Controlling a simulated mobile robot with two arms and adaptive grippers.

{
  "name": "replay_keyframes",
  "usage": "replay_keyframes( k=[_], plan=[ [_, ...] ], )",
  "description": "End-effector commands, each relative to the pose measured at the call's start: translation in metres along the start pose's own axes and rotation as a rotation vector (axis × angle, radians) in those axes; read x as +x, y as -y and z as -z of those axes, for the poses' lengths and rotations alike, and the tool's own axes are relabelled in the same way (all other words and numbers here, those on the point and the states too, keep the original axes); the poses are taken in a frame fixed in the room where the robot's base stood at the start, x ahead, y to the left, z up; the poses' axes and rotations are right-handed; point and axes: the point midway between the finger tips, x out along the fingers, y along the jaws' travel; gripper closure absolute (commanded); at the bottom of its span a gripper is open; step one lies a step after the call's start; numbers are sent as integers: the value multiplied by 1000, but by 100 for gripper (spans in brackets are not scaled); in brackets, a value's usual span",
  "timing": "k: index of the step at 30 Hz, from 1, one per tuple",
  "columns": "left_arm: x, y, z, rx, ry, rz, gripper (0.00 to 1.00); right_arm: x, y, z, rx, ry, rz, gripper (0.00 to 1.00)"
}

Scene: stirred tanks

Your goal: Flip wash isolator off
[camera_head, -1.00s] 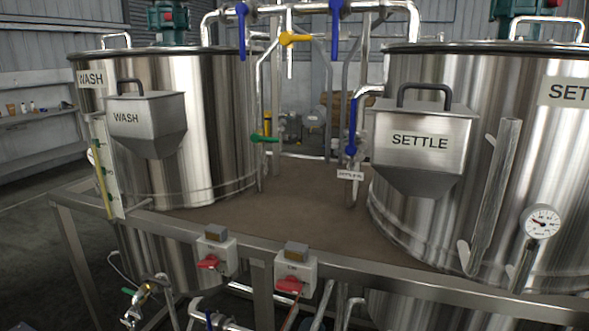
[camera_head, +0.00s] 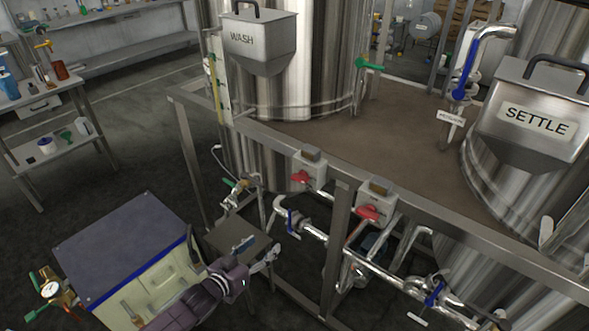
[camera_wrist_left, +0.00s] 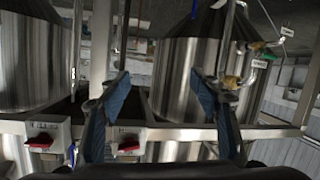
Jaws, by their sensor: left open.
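The wash isolator (camera_head: 309,168) appears to be the left of two grey boxes on the front rail, below the tank labelled WASH. Its red handle (camera_head: 301,177) sits low on the box front. A similar box with a red handle (camera_head: 367,213) is to its right. My left gripper (camera_head: 264,260) is below and left of the isolator, apart from it. In the left wrist view its two blue-padded fingers (camera_wrist_left: 160,100) are spread and empty. Two red handles show there, one left of the fingers (camera_wrist_left: 41,143) and one low between them (camera_wrist_left: 129,144). Their labels are unreadable. My right gripper is out of view.
The steel frame rail (camera_head: 262,133) runs in front of the WASH and SETTLE tanks. Pipes with blue-handled valves (camera_head: 294,222) lie below it. A blue-topped cabinet (camera_head: 120,240) stands at the lower left, beside my left arm. A bench (camera_head: 55,140) stands farther left.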

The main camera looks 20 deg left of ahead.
Motion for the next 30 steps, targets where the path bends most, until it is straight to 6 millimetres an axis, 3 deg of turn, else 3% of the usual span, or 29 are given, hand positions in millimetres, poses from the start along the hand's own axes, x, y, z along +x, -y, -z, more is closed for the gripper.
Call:
replay_keyframes(
  k=[1, 3, 6, 9, 14, 24, 30],
  plan=[
    [-2, -16, 55, -8, -67, -47, 42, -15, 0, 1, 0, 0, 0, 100],
    [-4, -34, 105, -26, -140, -104, 42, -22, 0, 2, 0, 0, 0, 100],
    [-10, -54, 152, -47, -207, -167, 42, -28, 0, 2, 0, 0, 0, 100],
    [-14, -66, 176, -59, -243, -202, 42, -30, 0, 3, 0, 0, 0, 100],
    [-6, -71, 184, -63, -253, -212, 42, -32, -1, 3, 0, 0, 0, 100],
    [40, -80, 197, -62, -252, -209, 42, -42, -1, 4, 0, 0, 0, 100],
    [56, -83, 199, -62, -251, -210, 42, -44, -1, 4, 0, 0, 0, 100]
  ],
)
